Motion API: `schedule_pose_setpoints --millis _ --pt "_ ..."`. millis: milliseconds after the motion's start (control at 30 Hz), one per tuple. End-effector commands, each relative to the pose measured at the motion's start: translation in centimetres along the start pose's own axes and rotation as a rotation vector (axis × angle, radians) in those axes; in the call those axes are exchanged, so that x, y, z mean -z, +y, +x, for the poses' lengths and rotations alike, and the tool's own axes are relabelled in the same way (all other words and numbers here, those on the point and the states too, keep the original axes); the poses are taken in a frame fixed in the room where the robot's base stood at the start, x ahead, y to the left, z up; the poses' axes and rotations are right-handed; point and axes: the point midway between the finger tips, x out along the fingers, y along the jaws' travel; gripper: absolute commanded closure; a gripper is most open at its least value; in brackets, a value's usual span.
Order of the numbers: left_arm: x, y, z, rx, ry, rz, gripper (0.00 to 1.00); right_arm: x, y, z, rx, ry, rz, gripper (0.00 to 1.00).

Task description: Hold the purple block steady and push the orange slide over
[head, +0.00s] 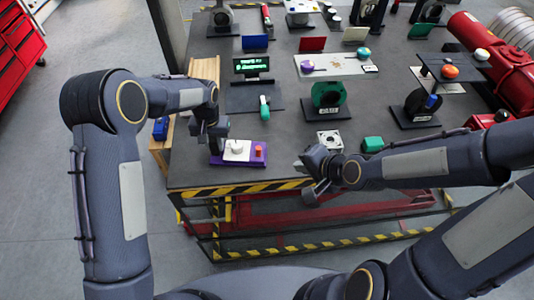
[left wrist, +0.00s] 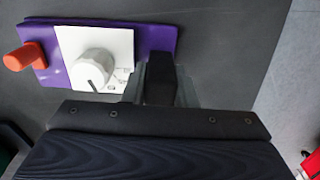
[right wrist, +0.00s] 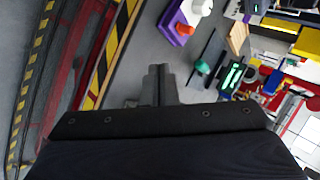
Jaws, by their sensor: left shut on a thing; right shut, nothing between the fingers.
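The purple block (head: 260,161) lies flat near the table's front edge, with a white plate and a white knob (head: 237,147) on top. The orange slide (head: 259,152) stands up from its right end in the head view. In the left wrist view, the orange slide (left wrist: 25,57) is at the block's far left end. My left gripper (head: 216,148) is shut on the opposite end of the purple block (left wrist: 158,38). My right gripper (head: 308,182) is shut and empty, apart from the block and to its right. The right wrist view shows the orange slide (right wrist: 184,29) beyond its fingers.
The striped table edge (head: 240,189) runs just in front of the block. A green-handled lever (head: 265,108) and a green ring on a stand (head: 328,96) are behind.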

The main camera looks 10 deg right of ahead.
Motion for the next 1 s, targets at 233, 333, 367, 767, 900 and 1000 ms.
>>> schedule_pose_setpoints --millis 233,333,367,767,900,1000 --pt "-0.4 0.1 0.7 0.000 -0.014 0.002 1.00 -0.5 -0.4 1.6 0.054 -0.014 0.103 1.00" --pt "-0.4 0.1 0.7 0.000 -0.014 0.002 1.00 -0.5 -0.5 1.6 0.056 -0.014 0.106 1.00" --pt "-0.4 0.1 0.7 0.000 -0.014 0.002 1.00 -0.5 -0.5 1.6 0.055 -0.014 0.105 1.00" --pt "-0.4 0.1 0.7 0.000 -0.015 0.002 1.00 -0.7 -0.6 3.2 0.055 -0.021 0.103 1.00" --pt "-0.4 0.1 0.7 0.000 -0.015 0.002 1.00 -0.7 -0.7 5.7 0.053 -0.022 0.102 1.00" --pt "-0.5 0.1 0.7 0.000 -0.015 0.002 1.00 -0.7 -0.7 7.8 0.051 -0.020 0.103 1.00"
